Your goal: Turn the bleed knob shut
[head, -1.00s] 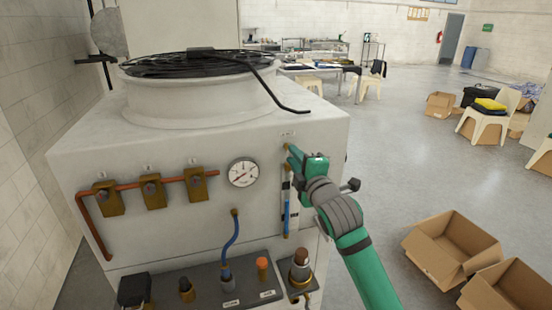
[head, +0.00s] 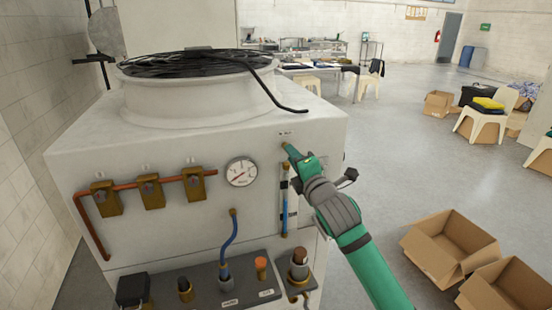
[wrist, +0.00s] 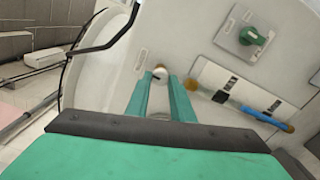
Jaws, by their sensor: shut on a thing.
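The bleed knob is a small round knob on the white machine's front panel, under a small label near the top right. It shows in the wrist view (wrist: 160,72) between the tips of the two teal fingers, and its brass-coloured part shows in the head view (head: 285,145). My gripper (wrist: 160,80) is shut on the knob, reaching in from the right in the head view. The fingers partly cover the knob, so how far it is turned cannot be told.
A dial gauge (head: 241,172) sits left of the knob. A blue-filled tube (head: 285,205) hangs just below it. A green knob (wrist: 254,36) on a plate is to the right in the wrist view. Brass valves (head: 152,192) line a copper pipe.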

